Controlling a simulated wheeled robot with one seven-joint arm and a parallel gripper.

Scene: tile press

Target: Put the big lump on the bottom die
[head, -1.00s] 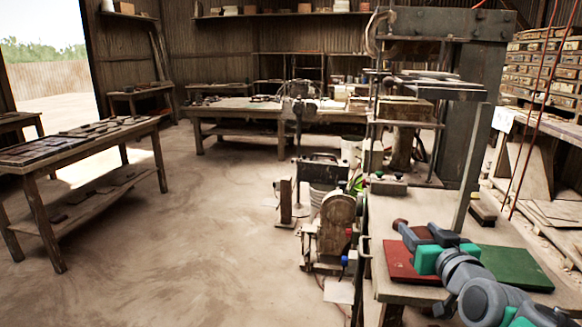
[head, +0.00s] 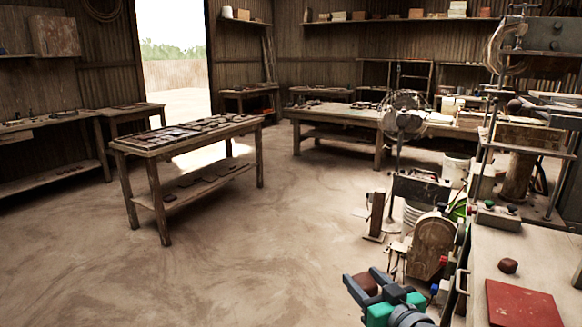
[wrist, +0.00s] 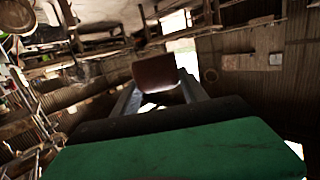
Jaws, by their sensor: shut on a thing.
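My gripper (head: 364,284) is low in the head view, left of the work table, shut on a reddish-brown lump (head: 368,282). The lump also shows between the two fingers in the wrist view (wrist: 156,72), clear of any surface. A second brown lump (head: 508,266) lies on the table, just behind the red mat (head: 524,304); it looks smaller than the held one. The press (head: 530,135) stands at the right edge, partly cut off, with a dark rounded thing (head: 514,105) on its block. I cannot clearly make out the bottom die.
A control box with buttons (head: 498,215) sits on the work table (head: 490,250) before the press. A motor-like machine (head: 432,245) and a standing fan (head: 403,120) are left of it. A table of tiles (head: 190,140) stands at left. Open floor (head: 230,260) lies between.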

